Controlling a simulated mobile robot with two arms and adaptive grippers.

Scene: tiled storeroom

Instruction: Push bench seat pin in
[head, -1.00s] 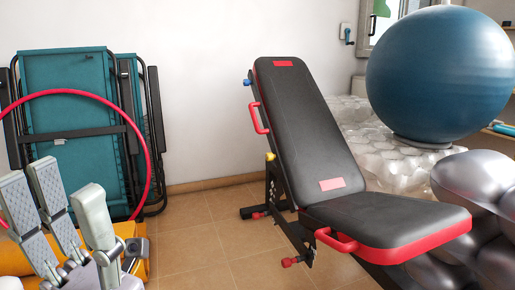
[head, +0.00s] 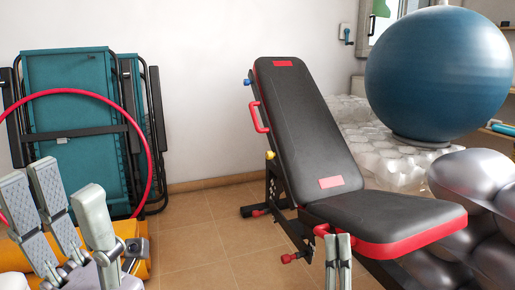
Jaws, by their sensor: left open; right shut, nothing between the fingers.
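The weight bench (head: 309,130) has a raised black backrest and a black seat (head: 395,222) with red edging. A red knob (head: 289,258) sticks out low on the frame below the seat. A yellow knob (head: 270,155) sits on the frame beside the backrest. I cannot tell which knob is the seat pin. My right gripper (head: 338,240) points up in front of the seat's near edge, fingers shut and empty, to the right of the red knob. It partly covers the red seat handle (head: 322,230). My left gripper (head: 68,192) is open and empty at lower left, far from the bench.
A large blue ball (head: 438,72) and silver balls (head: 475,205) stand to the right of the bench. Folded teal furniture (head: 75,100) and a red hoop (head: 148,165) lean at left. Tiled floor (head: 205,235) is clear between them.

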